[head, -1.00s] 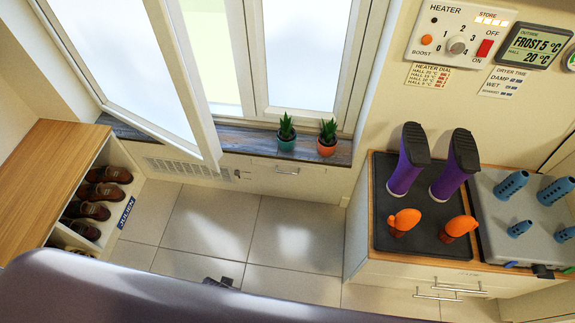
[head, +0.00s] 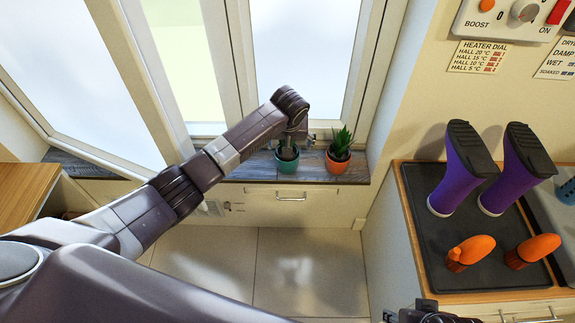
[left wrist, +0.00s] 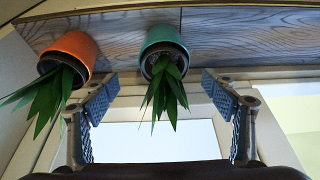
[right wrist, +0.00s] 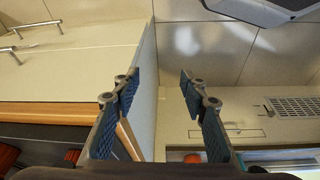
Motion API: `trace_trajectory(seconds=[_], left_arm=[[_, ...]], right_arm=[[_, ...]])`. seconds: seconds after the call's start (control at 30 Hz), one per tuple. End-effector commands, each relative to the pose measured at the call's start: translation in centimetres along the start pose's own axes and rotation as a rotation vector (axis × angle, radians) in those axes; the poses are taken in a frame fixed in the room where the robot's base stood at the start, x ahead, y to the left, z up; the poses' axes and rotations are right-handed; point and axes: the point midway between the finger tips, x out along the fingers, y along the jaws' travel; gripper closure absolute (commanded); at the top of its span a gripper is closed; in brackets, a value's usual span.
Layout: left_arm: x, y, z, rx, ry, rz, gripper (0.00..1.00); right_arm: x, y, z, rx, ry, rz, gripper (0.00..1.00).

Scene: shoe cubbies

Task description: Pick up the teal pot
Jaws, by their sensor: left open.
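The teal pot (head: 287,166) holds a spiky green plant and stands upright on the window sill. In the left wrist view the teal pot (left wrist: 163,47) is just beyond my open, empty left gripper (left wrist: 160,85), roughly centred between its fingertips. In the head view my left wrist hides part of the plant. My right gripper (right wrist: 160,76) is open and empty, low near the drawer unit, far from the pot.
An orange pot (head: 337,166) with a similar plant stands close to the right of the teal one. The open window pane (head: 70,70) is left of my left arm.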

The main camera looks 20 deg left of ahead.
Motion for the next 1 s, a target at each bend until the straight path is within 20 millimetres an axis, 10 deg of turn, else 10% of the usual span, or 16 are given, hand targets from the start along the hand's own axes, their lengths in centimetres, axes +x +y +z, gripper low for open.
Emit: trace_trajectory(seconds=[0.47,1.0], left_arm=[[4.2,-0.5,0.7,0.001,-0.002,-0.003,0.22],[7.3,-0.6,0.8,0.001,0.0,0.0,0.23]], right_arm=[[-3.2,0.1,0.1,0.002,0.022,0.003,0.6],[-1.8,-0.1,-1.4,0.0,0.092,0.0,0.6]])
